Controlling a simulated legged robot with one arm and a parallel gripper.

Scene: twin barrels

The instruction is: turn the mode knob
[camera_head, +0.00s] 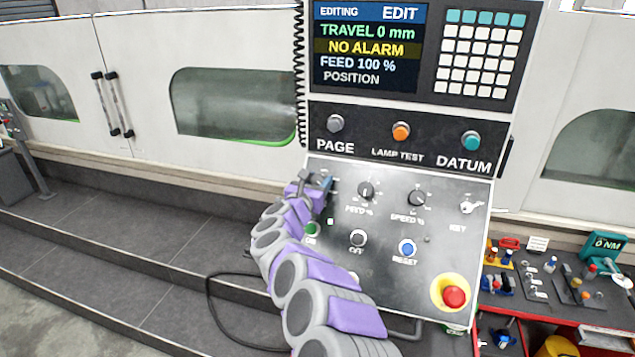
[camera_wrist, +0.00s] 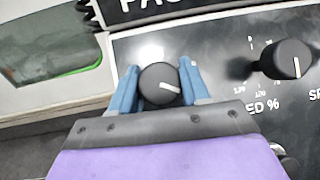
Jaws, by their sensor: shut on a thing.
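The mode knob (camera_wrist: 160,84) is a round black knob with a white pointer line, which points right and slightly down in the wrist view. My gripper (camera_wrist: 160,88) has its two blue fingers on either side of the knob, shut on it. In the head view my gripper (camera_head: 318,184) is at the upper left of the grey control panel (camera_head: 440,240), and its fingers and wrist hide the knob and its label there. The screen (camera_head: 366,45) above reads EDITING, EDIT, TRAVEL 0 mm, NO ALARM and FEED 100 %.
The feed knob (camera_head: 367,191) and speed knob (camera_head: 417,198) are to the right, then a key (camera_head: 468,207). OFF (camera_head: 358,238) and RESET (camera_head: 407,248) buttons are below, with a red emergency button (camera_head: 455,296) lower right. A coiled cable (camera_head: 299,75) hangs at the panel's left edge.

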